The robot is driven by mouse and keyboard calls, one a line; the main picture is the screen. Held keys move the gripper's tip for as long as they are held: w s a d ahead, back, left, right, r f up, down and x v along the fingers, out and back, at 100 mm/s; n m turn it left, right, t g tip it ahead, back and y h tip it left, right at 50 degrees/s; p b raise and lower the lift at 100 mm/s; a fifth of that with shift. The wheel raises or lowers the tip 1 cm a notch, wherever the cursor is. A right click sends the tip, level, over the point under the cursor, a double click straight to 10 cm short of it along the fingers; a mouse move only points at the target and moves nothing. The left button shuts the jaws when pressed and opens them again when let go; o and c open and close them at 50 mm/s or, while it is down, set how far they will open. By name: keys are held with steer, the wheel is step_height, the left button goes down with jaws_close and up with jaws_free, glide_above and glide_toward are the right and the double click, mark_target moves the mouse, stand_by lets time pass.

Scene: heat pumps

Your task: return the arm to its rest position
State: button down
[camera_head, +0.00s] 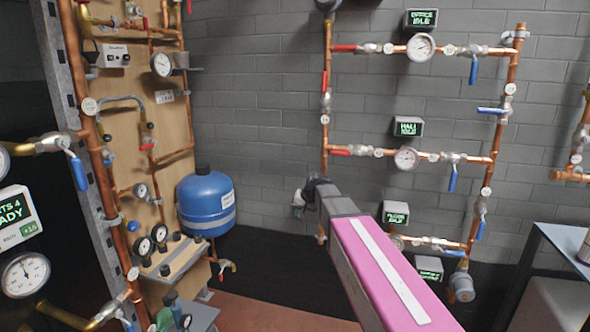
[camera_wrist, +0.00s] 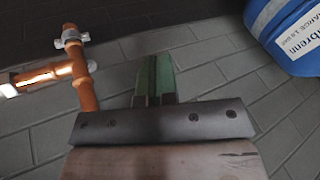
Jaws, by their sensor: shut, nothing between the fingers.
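My arm, with its pink link (camera_head: 385,270), reaches from the lower right of the head view toward the grey brick wall. Its dark far end (camera_head: 317,190) is in front of the wall, right of the blue tank (camera_head: 206,203). The fingers are too small to tell apart there. In the wrist view my gripper (camera_wrist: 153,75) shows two green fingers pressed together, with a thin dark line between them. It is shut and empty. Grey blocks lie behind the fingertips, and no contact is visible.
Copper pipes with gauges and valves run along the wall (camera_head: 406,158), close to my arm. A wooden panel with fittings (camera_head: 125,100) stands at left, and a dark table (camera_head: 565,245) at right. The wrist view shows a copper pipe (camera_wrist: 82,75) at left and the blue tank (camera_wrist: 285,35) at upper right.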

steer(key=s+d+f+g+h, duration=0.2)
steer(key=s+d+f, duration=0.6)
steer(key=s, duration=0.4)
steer(key=s+d+f+g+h, duration=0.2)
steer(key=s+d+f, duration=0.7)
steer(key=s, duration=0.3)
steer(key=shift+s+d+f+h, duration=0.2)
steer(key=shift+f+h, duration=0.1)
steer(key=shift+f, duration=0.1)
